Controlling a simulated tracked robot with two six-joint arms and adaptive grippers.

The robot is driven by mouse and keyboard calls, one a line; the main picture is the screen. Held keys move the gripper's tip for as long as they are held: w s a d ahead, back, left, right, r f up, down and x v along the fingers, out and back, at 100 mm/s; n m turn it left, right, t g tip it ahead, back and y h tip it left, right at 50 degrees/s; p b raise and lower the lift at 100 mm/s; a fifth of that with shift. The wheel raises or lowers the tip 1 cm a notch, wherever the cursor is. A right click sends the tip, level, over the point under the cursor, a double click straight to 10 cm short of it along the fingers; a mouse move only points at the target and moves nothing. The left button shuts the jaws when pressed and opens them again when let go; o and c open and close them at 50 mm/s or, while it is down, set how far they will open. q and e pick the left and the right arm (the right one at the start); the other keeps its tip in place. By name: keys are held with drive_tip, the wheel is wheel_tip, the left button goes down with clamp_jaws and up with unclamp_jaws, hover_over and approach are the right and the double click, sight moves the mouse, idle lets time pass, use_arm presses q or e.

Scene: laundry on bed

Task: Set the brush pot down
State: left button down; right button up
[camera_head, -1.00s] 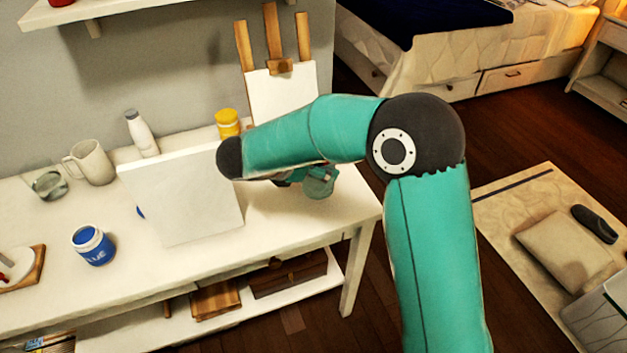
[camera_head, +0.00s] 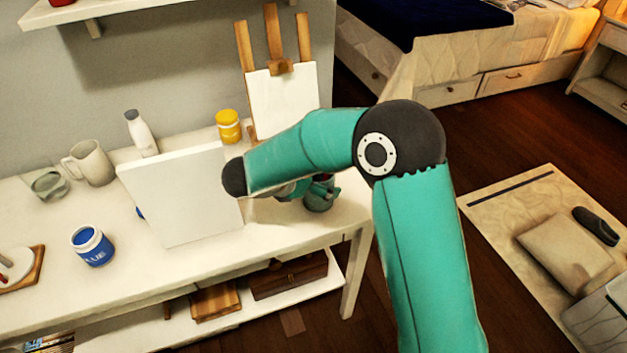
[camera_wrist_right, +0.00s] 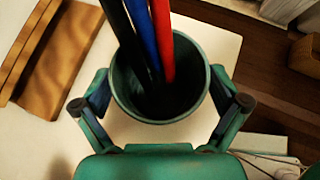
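The brush pot (camera_wrist_right: 160,92) is a dark green round cup with black, blue and red brushes standing in it. In the right wrist view, my right gripper (camera_wrist_right: 160,98) has one finger against each side of the pot, below the rim. In the head view, the pot (camera_head: 320,196) shows partly behind my right forearm, at the right end of the white table (camera_head: 285,232). It looks upright at tabletop level; I cannot tell whether its base touches the table. My left gripper is not in view.
A white canvas panel (camera_head: 185,195) stands left of my right arm. A wooden easel (camera_head: 272,35) and a yellow jar (camera_head: 228,126) are behind. A blue jar (camera_head: 93,246), a mug (camera_head: 90,163) and a white bottle (camera_head: 141,133) stand further left. The front right tabletop is clear.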

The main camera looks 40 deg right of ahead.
drive_tip(key=shift+r, duration=0.1)
drive_tip(key=v, duration=1.2)
drive_tip(key=shift+s, duration=0.1)
